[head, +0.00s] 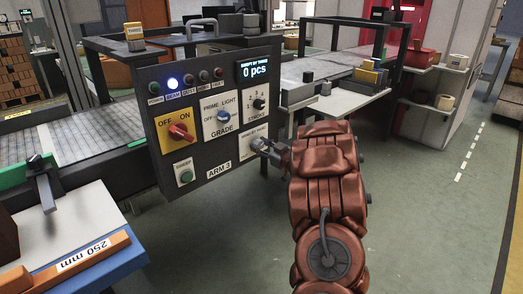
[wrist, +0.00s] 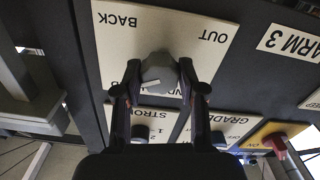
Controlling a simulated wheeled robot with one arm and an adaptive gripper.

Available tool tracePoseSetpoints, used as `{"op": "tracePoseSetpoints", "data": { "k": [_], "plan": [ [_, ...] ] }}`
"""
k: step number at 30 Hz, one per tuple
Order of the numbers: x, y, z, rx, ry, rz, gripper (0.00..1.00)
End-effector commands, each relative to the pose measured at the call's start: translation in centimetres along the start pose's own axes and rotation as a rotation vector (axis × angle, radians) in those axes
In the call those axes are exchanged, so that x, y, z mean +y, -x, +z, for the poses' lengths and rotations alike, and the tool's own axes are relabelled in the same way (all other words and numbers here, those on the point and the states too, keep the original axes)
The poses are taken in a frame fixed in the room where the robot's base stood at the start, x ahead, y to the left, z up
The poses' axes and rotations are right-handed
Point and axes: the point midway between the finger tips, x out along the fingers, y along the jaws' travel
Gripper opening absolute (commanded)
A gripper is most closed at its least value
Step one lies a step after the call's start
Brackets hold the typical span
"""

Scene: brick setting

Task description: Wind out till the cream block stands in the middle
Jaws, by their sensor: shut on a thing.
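A grey knob (wrist: 158,66) sits on a cream plate (wrist: 112,45) marked BACK and OUT, upside down in the wrist view. My gripper (wrist: 160,78) is shut on this knob, one finger on each side. A white pointer mark shows on the knob's lower part there. In the head view my gripper (head: 264,148) reaches the lower right of the dark control panel (head: 207,165) and partly hides that plate.
The panel also carries a red OFF/ON switch (head: 181,131), a blue GRADE knob (head: 223,116), a black STROKES knob (head: 259,103) and a green SWEEP button (head: 186,177). A display (head: 254,71) reads 0 pcs. A conveyor (head: 75,95) lies left; open floor is right.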

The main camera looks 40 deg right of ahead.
Motion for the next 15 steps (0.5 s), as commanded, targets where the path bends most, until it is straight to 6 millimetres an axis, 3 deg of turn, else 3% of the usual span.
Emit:
{"op": "tracePoseSetpoints", "data": {
  "k": [15],
  "plan": [
    [-0.01, 0.13, 0.52, -0.002, 0.485, 0.002, 0.05]
  ]
}}
